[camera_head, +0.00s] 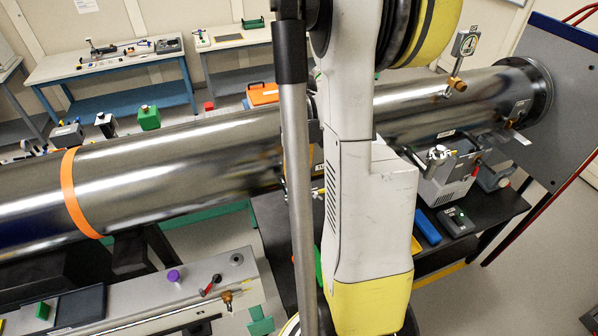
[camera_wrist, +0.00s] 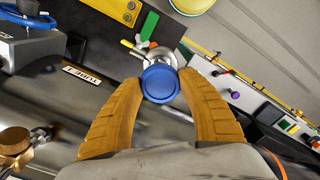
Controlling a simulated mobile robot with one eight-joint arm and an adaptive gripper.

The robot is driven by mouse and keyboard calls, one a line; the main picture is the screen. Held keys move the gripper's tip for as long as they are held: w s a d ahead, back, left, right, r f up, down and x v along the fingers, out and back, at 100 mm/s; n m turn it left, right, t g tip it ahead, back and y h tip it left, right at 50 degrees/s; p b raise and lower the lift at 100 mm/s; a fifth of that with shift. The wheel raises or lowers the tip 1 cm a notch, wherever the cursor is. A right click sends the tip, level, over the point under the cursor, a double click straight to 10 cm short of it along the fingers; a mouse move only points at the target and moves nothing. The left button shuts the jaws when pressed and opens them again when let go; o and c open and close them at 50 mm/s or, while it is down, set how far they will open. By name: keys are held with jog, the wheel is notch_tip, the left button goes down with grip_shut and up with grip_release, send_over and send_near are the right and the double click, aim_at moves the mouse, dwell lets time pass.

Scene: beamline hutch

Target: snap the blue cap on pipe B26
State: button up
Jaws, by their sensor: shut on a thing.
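In the wrist view, a round blue cap (camera_wrist: 160,83) sits between the two orange-brown fingers of my gripper (camera_wrist: 160,88). The fingers are shut on it near their tips. A bare metal pipe fitting (camera_wrist: 158,57) shows just behind the cap, partly covered by it. I cannot tell whether cap and fitting touch, and I read no B26 mark on it. In the head view my arm hides the gripper and the cap.
A large steel tube (camera_head: 140,175) with an orange band (camera_head: 76,195) crosses the head view. A green handle (camera_wrist: 149,25) and a yellow block (camera_wrist: 121,9) lie close beyond the cap. A rail panel with a purple knob (camera_wrist: 236,95) is at right.

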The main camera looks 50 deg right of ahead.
aim_at(299, 173)
jog(key=o, duration=0.8)
notch_tip(299, 173, up, 12)
jog(key=a+f+t+b, duration=0.3)
jog(key=a+f+b, duration=1.2)
jog(key=f+b, duration=0.4)
jog(key=s+a+f+m+t+b, duration=0.1)
jog(key=a+f+t+b, duration=0.3)
jog(key=a+f+b, duration=1.1)
notch_tip(299, 173, down, 4)
jog(key=b, duration=0.6)
jog(key=shift+s+a+m+b, duration=0.2)
jog(key=shift+a+m+b, duration=0.1)
